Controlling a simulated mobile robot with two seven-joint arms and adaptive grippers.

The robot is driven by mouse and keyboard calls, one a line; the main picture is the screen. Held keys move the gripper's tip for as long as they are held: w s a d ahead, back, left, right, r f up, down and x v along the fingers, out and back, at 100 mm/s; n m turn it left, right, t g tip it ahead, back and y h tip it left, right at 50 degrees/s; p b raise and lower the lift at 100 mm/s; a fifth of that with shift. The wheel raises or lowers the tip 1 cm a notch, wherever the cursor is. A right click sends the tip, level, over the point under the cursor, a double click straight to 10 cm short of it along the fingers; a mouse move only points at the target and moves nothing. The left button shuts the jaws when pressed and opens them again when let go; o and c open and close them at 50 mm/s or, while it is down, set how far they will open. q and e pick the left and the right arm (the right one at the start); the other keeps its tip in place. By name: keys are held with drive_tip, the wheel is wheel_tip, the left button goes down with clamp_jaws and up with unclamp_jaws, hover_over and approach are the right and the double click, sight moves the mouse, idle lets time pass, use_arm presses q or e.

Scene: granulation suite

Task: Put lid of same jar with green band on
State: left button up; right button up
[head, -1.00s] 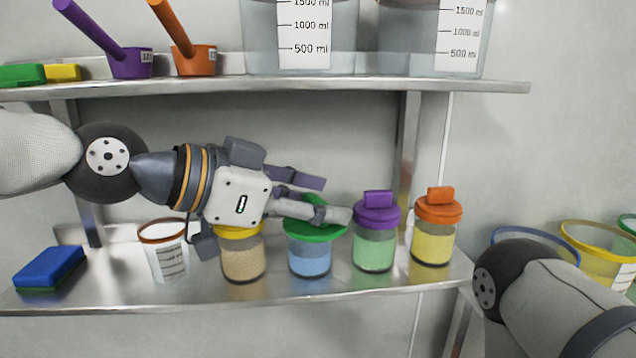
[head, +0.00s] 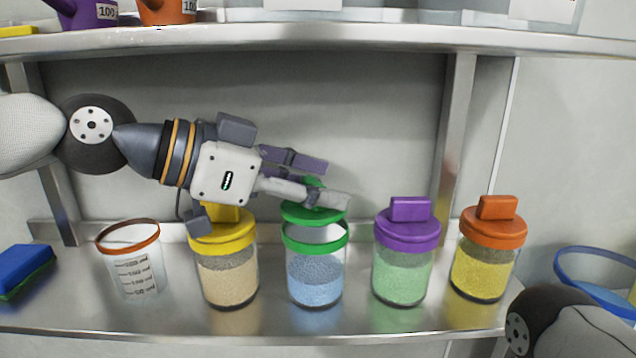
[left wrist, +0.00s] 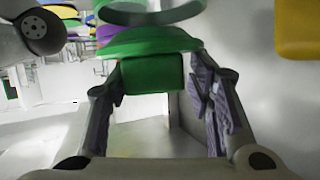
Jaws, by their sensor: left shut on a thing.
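The jar with the green band (head: 315,272) stands on the lower shelf, holding blue granules. Its band shows as an open ring, with clear glass below it. My left gripper (head: 332,182) is shut on the upright handle of the green lid (head: 311,215). The lid is at the height just above the band, and in the head view its lower edge lies close to the band's far rim. In the left wrist view the lid (left wrist: 150,43) sits between the fingers, with a green ring (left wrist: 150,14) apart from it. My right gripper is out of view.
A jar with yellow lid (head: 226,275) stands left of it, close below my left gripper. Jars with purple lid (head: 402,270) and orange lid (head: 484,265) stand to the right. A beaker (head: 135,268) and blue sponge (head: 24,270) are farther left. The upper shelf (head: 330,40) is above.

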use_arm(q)
drive_tip(key=shift+w+f, duration=0.25)
drive_tip(key=shift+f, duration=0.1)
drive_tip(key=shift+s+d+f, duration=0.15)
drive_tip(key=shift+f, duration=0.15)
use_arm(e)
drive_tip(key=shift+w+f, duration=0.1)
use_arm(q)
drive_tip(key=o, duration=1.3)
drive_tip(key=shift+r, duration=0.45)
drive_tip(key=v, duration=1.2)
drive_tip(key=shift+r+p, duration=0.15)
drive_tip(key=shift+p, duration=0.15)
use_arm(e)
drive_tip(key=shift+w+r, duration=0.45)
